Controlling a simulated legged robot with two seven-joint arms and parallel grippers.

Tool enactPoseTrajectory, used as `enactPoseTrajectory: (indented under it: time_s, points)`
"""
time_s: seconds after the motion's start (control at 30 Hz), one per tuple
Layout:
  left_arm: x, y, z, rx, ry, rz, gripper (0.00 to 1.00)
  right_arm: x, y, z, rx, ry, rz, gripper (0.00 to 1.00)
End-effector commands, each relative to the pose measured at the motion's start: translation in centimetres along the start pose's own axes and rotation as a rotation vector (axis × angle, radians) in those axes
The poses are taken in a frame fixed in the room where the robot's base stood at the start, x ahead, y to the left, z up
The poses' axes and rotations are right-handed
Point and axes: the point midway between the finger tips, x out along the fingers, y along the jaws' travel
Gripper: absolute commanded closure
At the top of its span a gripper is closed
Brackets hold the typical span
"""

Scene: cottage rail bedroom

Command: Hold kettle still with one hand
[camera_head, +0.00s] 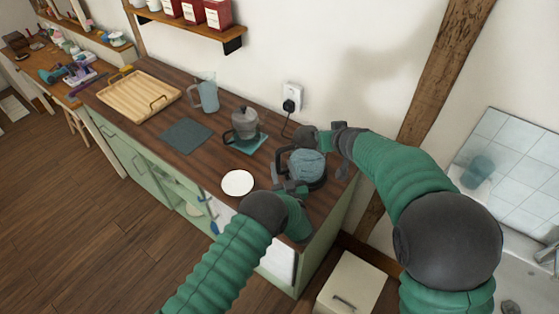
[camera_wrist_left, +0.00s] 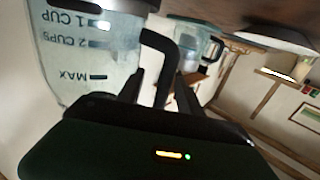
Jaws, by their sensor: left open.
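The glass kettle (camera_head: 307,166) with a black handle stands near the right end of the wooden counter. My left gripper (camera_head: 291,187) is open at the kettle's handle side, low in front of it. In the left wrist view the kettle (camera_wrist_left: 75,45) shows upside down with cup and MAX markings. Its black handle (camera_wrist_left: 155,68) appears between the open fingers of my left gripper (camera_wrist_left: 158,90), with no clear grip on it. My right gripper (camera_head: 312,139) is at the top rear of the kettle; its fingers are too hidden to read, and contact cannot be told.
A white plate (camera_head: 238,183) lies left of my left gripper. A jug (camera_head: 207,95), dark mat (camera_head: 186,136) and wooden tray (camera_head: 139,94) are farther left. A wall socket (camera_head: 291,98) has a plug and cord.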

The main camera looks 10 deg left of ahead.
Motion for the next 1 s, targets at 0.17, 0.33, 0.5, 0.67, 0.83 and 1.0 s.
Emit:
enactPoseTrajectory:
  time_s: [0.17, 0.33, 0.5, 0.67, 0.83, 1.0]
  points:
    - [3.2, -0.3, 0.0, -0.003, 0.001, -0.002, 0.55, 0.1, -0.3, 0.0, -0.002, 0.0, -0.001, 0.64]
    - [4.2, -0.1, 0.0, 0.0, 0.0, 0.0, 0.55, 0.0, -0.2, 0.0, -0.002, 0.0, -0.001, 0.64]
    - [4.2, 0.0, -0.1, 0.001, 0.0, 0.001, 0.55, 0.0, -0.1, 0.0, 0.0, 0.001, -0.001, 0.64]
    - [4.1, 0.1, -0.1, 0.002, 0.001, 0.001, 0.71, -0.1, 0.1, 0.0, 0.001, 0.001, -0.002, 0.64]
    - [4.2, 0.0, -0.1, 0.0, 0.0, 0.002, 0.93, 0.0, -0.1, 0.0, -0.001, 0.0, -0.001, 0.64]
    - [4.2, 0.1, -0.1, 0.0, 0.0, 0.002, 1.0, 0.1, -0.1, 0.0, -0.001, 0.0, -0.001, 0.64]
